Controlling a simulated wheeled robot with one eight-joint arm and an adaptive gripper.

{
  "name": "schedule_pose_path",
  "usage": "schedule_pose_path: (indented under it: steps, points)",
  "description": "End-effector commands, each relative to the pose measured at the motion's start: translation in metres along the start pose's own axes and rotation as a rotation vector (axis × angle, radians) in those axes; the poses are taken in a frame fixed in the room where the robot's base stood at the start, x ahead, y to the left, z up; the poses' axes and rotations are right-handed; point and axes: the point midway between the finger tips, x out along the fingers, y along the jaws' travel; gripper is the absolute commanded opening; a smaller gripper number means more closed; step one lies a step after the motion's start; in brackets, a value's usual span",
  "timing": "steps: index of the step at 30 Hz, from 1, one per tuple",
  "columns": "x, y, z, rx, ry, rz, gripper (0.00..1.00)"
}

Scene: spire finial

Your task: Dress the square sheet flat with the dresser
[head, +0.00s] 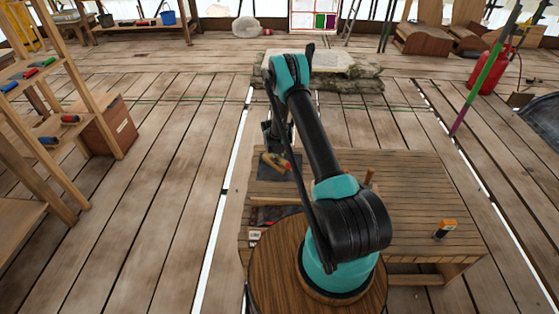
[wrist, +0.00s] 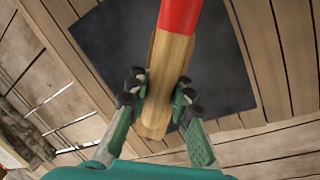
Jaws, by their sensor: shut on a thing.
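The square sheet is a dark grey flat piece (wrist: 105,60) on the slatted wooden bench in the wrist view. In the head view the sheet (head: 265,174) lies at the bench's far left, partly hidden by my arm and the tool. The dresser, a pale wooden block with a red end (wrist: 172,55), is in my gripper (wrist: 158,90), with one finger on each side of it. The dresser also shows over the sheet in the head view (head: 275,161). I cannot tell whether it touches the sheet.
The bench (head: 420,195) has a mostly clear right side, with a small orange and dark object (head: 444,230) near its right front. A wooden peg or handle (head: 369,177) stands near my arm. A shelf rack (head: 60,120) is at left and a red gas cylinder (head: 487,70) at far right.

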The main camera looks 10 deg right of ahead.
Motion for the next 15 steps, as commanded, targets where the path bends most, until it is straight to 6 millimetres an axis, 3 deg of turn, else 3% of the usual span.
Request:
schedule_pose_path:
  steps: [9,15]
  points:
    - [-0.002,0.0,0.0,0.0,0.0,0.0,0.0]
    - [-0.017,0.002,0.0,0.0,0.0,0.0,0.0]
